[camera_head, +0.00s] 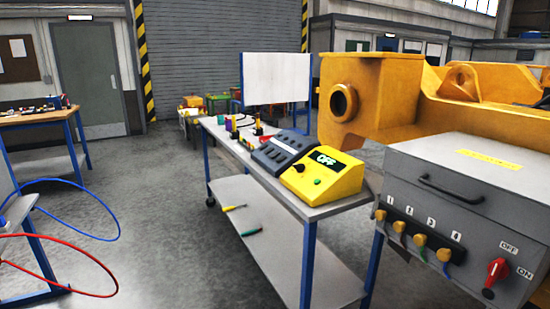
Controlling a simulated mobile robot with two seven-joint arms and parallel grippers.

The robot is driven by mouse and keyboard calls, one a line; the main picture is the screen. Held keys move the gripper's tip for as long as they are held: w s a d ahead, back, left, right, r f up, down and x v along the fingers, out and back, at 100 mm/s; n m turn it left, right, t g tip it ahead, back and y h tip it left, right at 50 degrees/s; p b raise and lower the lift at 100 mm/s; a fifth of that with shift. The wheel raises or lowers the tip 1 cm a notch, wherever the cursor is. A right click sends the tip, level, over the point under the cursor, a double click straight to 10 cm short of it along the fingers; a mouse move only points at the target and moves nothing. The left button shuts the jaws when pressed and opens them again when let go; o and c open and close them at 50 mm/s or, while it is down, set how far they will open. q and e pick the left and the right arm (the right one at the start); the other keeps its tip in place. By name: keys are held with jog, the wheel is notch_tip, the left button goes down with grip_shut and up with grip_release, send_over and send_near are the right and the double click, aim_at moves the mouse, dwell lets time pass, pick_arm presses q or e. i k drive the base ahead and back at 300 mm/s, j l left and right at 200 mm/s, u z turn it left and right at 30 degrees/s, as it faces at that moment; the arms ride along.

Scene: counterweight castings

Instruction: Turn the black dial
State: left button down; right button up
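A small black dial (299,169) sits on the sloped face of a yellow control box (329,181). The box has a dark display reading OFF (326,159) and a green button (317,182). The box stands at the near end of a grey-topped table (325,208) with blue legs, in the middle of the view. Neither of my grippers is in view.
A dark grey device (279,152) stands beside the yellow box. A grey case with a red OFF/ON switch (494,274) is at the near right. Blue (118,222) and red (92,258) cables hang at the left. The floor left of the table is clear.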

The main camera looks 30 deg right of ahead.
aim_at(300, 167)
jog(key=i+z, duration=0.1)
jog(key=i, duration=0.55)
jog(key=i+j+z, duration=0.15)
jog(key=i, duration=0.45)
jog(key=i+j+z, duration=0.2)
jog(key=i+z, duration=0.3)
jog(key=i+j+z, duration=0.85)
jog(key=z, duration=0.15)
